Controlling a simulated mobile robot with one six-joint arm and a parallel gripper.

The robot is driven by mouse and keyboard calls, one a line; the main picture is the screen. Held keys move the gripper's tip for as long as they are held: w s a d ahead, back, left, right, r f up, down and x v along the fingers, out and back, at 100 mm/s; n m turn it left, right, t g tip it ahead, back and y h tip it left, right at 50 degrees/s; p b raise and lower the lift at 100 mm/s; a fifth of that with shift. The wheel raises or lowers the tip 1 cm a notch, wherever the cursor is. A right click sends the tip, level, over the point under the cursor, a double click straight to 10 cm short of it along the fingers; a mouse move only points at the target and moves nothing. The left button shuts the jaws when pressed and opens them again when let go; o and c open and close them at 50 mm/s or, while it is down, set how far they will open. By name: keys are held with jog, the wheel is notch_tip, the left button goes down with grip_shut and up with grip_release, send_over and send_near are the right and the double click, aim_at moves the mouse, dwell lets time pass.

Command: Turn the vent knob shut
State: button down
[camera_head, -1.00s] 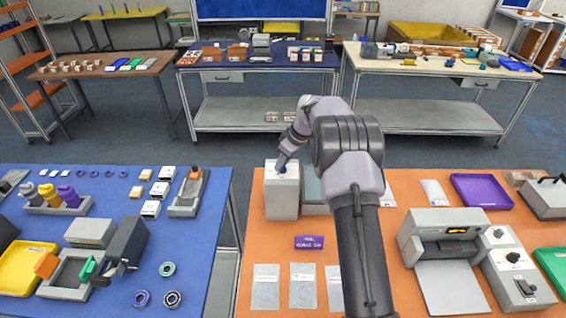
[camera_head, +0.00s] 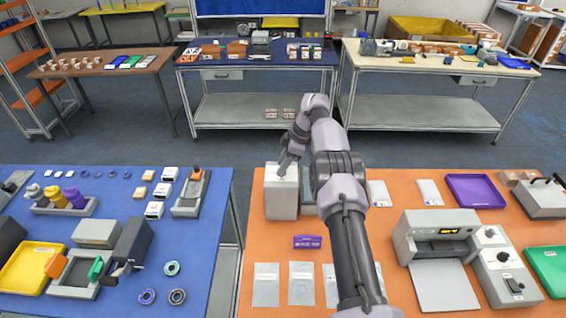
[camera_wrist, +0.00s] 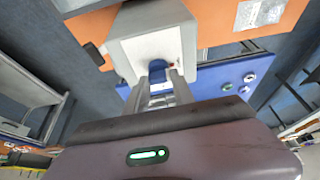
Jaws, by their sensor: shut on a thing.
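The vent knob (camera_wrist: 157,74) is a small blue knob on the top face of a pale grey-white box. This box (camera_head: 281,197) stands at the left back of the orange table and also shows in the wrist view (camera_wrist: 152,42). My gripper (camera_wrist: 161,82) comes down on the box top and is shut on the knob. In the head view my gripper (camera_head: 284,168) is at the box top, and the knob is mostly hidden there. The fingers cover part of the knob, so its exact angle is unclear.
My arm crosses above the orange table (camera_head: 260,245). A purple label plate (camera_head: 308,241) and clear bags (camera_head: 266,284) lie in front of the box. A grey printer-like machine (camera_head: 437,230) stands to the right. The blue table (camera_head: 205,255) is to the left.

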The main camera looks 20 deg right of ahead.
dwell(0.4)
jog(key=c, duration=1.1)
grip_release()
jog(key=p+v, duration=1)
jog(key=v, duration=0.7)
jog(key=shift+s+d+r, duration=0.1)
jog(key=shift+d+r, duration=0.05)
jog(key=shift+d, duration=0.05)
